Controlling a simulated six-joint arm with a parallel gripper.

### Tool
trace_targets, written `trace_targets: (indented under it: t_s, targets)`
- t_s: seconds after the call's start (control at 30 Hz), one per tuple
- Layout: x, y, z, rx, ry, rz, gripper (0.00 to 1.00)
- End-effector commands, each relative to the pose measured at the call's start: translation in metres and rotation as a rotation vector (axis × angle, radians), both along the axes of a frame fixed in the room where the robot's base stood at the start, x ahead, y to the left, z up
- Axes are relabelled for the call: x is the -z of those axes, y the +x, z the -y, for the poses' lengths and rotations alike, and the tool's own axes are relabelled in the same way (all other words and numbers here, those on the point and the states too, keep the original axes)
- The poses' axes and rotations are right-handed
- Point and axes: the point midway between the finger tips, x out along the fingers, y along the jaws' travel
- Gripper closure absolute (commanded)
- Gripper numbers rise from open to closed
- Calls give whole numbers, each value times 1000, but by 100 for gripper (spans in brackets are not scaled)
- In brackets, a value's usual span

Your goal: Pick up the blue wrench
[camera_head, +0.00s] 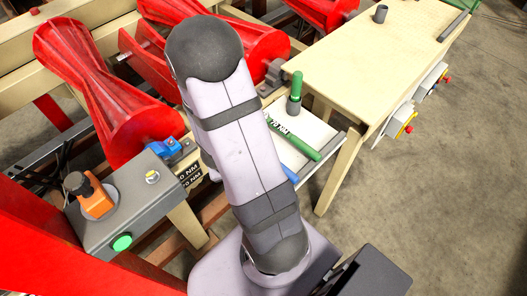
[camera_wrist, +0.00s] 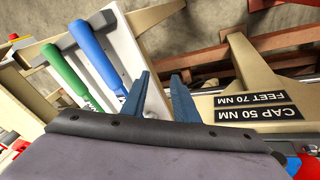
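The blue wrench (camera_wrist: 92,50) lies on a white tray in the wrist view, handle toward the upper left. Its lower end runs behind my gripper's housing. In the head view only a short blue piece (camera_head: 290,174) of it shows beside my arm. A green wrench (camera_wrist: 62,71) lies next to it on its left, and also shows in the head view (camera_head: 305,146). My gripper (camera_wrist: 161,78) has its two dark blue fingers apart with nothing seen between them, to the right of the blue wrench. My arm hides the gripper in the head view.
The white tray (camera_head: 318,132) has a grey rail at its edge. A green-handled tool (camera_head: 294,88) stands upright on it. A wooden table (camera_head: 365,50) stands beyond, right. Red rollers (camera_head: 90,85) and a grey control box (camera_head: 140,205) stand left. A torque label (camera_wrist: 243,105) shows right in the wrist view.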

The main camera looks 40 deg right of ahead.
Motion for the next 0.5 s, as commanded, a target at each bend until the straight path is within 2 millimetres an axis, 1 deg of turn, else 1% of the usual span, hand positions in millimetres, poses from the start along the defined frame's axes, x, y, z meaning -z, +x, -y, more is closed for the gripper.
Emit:
trace_targets:
  t_s: [0.03, 0.1, 0.2, 0.3, 0.5]
  targets:
    - [-6, -6, 15, -37, -69, -39, 73]
    - [-14, -13, 33, -104, -152, -106, 73]
    - [-25, -20, 51, -212, -237, -197, 73]
    - [-31, -22, 60, -315, -284, -266, 73]
    - [-32, -22, 61, -419, -291, -322, 73]
